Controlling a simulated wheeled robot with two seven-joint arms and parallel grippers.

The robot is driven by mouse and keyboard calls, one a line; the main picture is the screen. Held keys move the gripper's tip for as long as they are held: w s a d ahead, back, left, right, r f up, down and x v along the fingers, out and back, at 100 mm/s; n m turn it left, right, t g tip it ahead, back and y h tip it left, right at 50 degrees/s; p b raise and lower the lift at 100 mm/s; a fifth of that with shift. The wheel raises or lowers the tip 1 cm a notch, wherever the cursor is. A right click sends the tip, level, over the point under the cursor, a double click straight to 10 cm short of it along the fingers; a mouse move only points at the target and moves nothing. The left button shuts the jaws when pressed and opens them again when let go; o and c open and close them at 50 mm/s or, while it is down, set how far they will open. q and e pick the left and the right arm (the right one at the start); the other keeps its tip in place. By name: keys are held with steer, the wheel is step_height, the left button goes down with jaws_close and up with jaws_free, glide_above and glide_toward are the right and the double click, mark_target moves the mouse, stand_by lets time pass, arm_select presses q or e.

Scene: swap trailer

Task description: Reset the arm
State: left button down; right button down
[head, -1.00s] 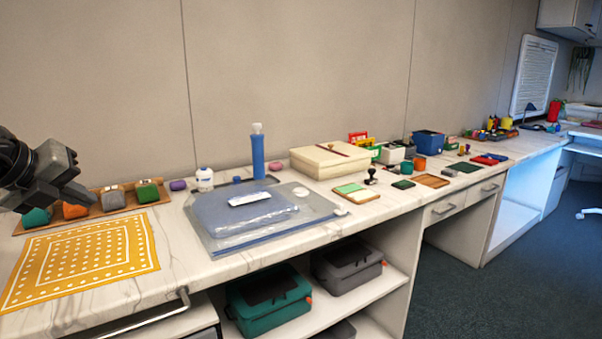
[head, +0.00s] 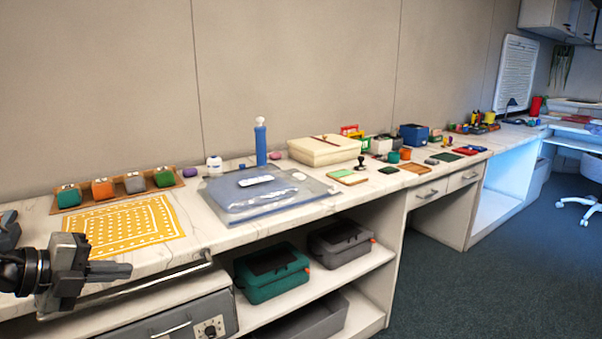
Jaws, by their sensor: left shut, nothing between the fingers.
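My left gripper (head: 112,271) reaches in from the left edge, low in the head view. Its fingers are together with nothing between them. It is in front of the counter's front edge, below the yellow dotted mat (head: 124,226), and looks apart from it. My right gripper is not in the head view.
A marble counter (head: 205,232) runs to the right. On it are a wooden tray (head: 88,201) with small coloured blocks, a clear plastic case (head: 224,206), a blue bottle (head: 261,144) and a cream box (head: 322,153). Green (head: 270,275) and grey cases (head: 341,246) sit on the shelf below. The floor at right is open.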

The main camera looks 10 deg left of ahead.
arm_select(q)
steer(key=s+d+f+n+y+p, duration=0.2)
steer(key=s+d+f+n, duration=0.7)
steer(key=d+n, duration=0.2)
steer(key=s+d+f+n+y+p, duration=0.1)
steer(key=s+d+f+n+p, duration=0.1)
steer(key=s+d+f+n, duration=0.6)
steer(key=d+f+n, duration=0.2)
steer(key=d+n, duration=0.1)
steer(key=n, duration=0.1)
steer(key=shift+s+d+f+n+y, duration=0.3)
steer(key=shift+s+y, duration=0.1)
